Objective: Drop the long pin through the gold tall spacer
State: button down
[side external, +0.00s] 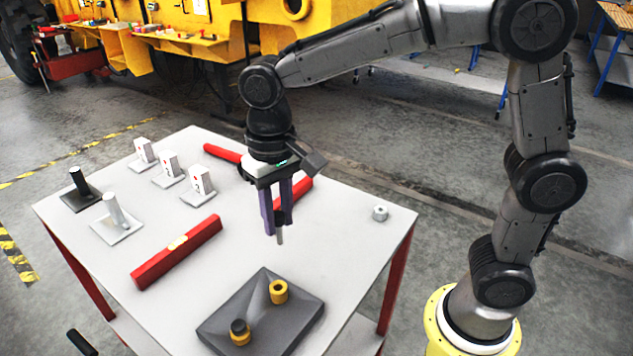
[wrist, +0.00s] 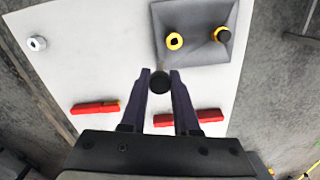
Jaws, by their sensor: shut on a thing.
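My gripper (side external: 279,213) is shut on a pin (side external: 280,236), whose grey shank points down, roughly upright, in the side view. In the wrist view my gripper (wrist: 160,80) has the pin's dark round end (wrist: 160,83) between its fingertips. The pin is above the table, apart from the dark grey casting (side external: 262,312). An open gold spacer (side external: 278,291) stands on the casting, with its hole showing in the wrist view (wrist: 174,41). A second gold spacer (side external: 240,338) on the casting has a black piece (side external: 239,326) in its top.
A small silver ring-like part (side external: 380,213) lies near the table's right corner. A red spirit level (side external: 177,252) lies left of the casting. A red-handled tool (side external: 222,153) lies behind my gripper. Black (side external: 78,180) and silver (side external: 113,211) posts and several white label stands (side external: 170,165) stand at the left and back.

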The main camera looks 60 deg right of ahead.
jog(key=a, duration=0.1)
jog(key=s+a, duration=0.1)
jog(key=a+n, duration=0.1)
jog(key=shift+s+a+f, duration=0.1)
jog(key=shift+s+f, duration=0.05)
jog(key=shift+f, duration=0.25)
jog(key=shift+f, duration=0.1)
jog(key=shift+f, duration=2.8)
jog(key=shift+f, duration=0.1)
jog(key=shift+f, duration=0.7)
jog(key=shift+f, duration=0.35)
jog(key=shift+f, duration=0.35)
jog(key=shift+f, duration=0.65)
